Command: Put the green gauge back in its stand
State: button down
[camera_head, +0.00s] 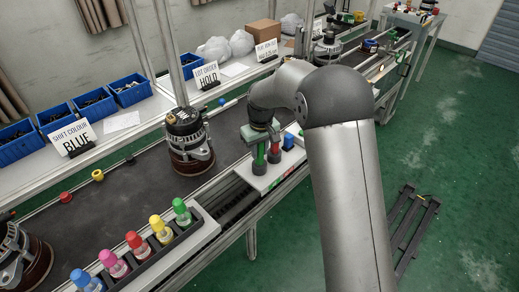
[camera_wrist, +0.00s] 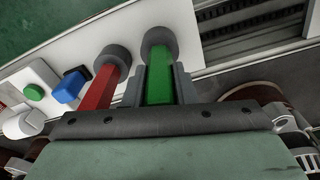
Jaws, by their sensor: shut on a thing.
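My gripper (camera_head: 260,143) is shut on the green gauge (camera_head: 259,156), over the white ledge at the conveyor's near side. In the wrist view the green gauge (camera_wrist: 160,82) is a square green bar between my two grey fingers (camera_wrist: 159,92). Its far end meets a round grey stand (camera_wrist: 158,38); I cannot tell whether it is fully seated. The red gauge (camera_wrist: 100,88) stands just to the left, in a like grey stand (camera_wrist: 113,56). The gripper hides the top of the green gauge in the head view.
A blue block (camera_head: 288,141) and a green button (camera_wrist: 34,92) are on the same ledge. An alternator (camera_head: 188,140) stands on the conveyor (camera_head: 125,185). A rack of coloured-cap bottles (camera_head: 160,232) is at the front. Blue bins (camera_head: 92,108) line the back shelf.

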dwell(0.4)
jog(key=c, duration=1.1)
grip_release()
